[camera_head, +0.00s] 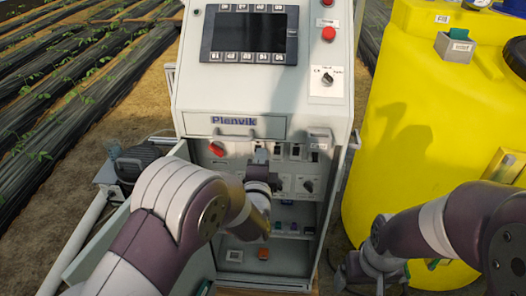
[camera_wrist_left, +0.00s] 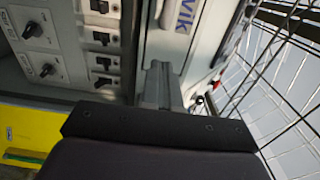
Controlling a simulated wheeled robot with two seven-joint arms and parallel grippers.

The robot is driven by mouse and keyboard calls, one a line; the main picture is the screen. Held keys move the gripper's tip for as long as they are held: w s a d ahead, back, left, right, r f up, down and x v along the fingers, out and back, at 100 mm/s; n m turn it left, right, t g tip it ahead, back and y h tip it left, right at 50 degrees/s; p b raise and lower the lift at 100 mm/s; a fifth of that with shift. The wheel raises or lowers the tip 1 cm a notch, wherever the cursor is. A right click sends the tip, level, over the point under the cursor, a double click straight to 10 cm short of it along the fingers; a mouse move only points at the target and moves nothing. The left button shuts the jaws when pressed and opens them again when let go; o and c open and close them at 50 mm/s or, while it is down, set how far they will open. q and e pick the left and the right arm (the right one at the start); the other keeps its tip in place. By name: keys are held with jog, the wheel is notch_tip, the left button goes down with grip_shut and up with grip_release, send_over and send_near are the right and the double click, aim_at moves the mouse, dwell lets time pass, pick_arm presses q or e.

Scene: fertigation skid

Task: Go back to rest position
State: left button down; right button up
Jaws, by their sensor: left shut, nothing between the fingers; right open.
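My left arm reaches in front of the cabinet (camera_head: 250,105), and my left gripper (camera_head: 261,154) is before the upper part of its open lower bay. In the left wrist view the left fingers (camera_wrist_left: 160,84) are together with nothing between them. Part of the panel behind is hidden by my left arm. My right gripper (camera_head: 382,284) is low at the bottom edge of the head view, in front of the yellow tank (camera_head: 415,130). It is open and looks empty, and its tips are partly cut off.
The bay holds a red switch (camera_head: 216,149), black breakers (camera_head: 295,151) and a rotary knob (camera_head: 308,185). A screen (camera_head: 249,34) and a red button (camera_head: 328,34) sit above. The open cabinet door (camera_head: 95,235) stands at left, beside a dark motor (camera_head: 136,160).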

pick_arm(q)
jog(key=s+f+n+g+h, duration=0.2)
jog(key=s+f+n+g, duration=0.75)
jog(key=s+f, duration=0.35)
jog(key=s+a+r+n+g+y, duration=0.2)
jog(key=s+a+r+n+g, duration=0.2)
jog(key=s+a, duration=1)
jog(key=s+n+g, duration=0.1)
jog(key=n+g, duration=0.2)
jog(key=n, duration=0.1)
jog(key=shift+a+n+y+b, duration=0.3)
jog(key=shift+a+n, duration=0.05)
jog(key=shift+a, duration=0.05)
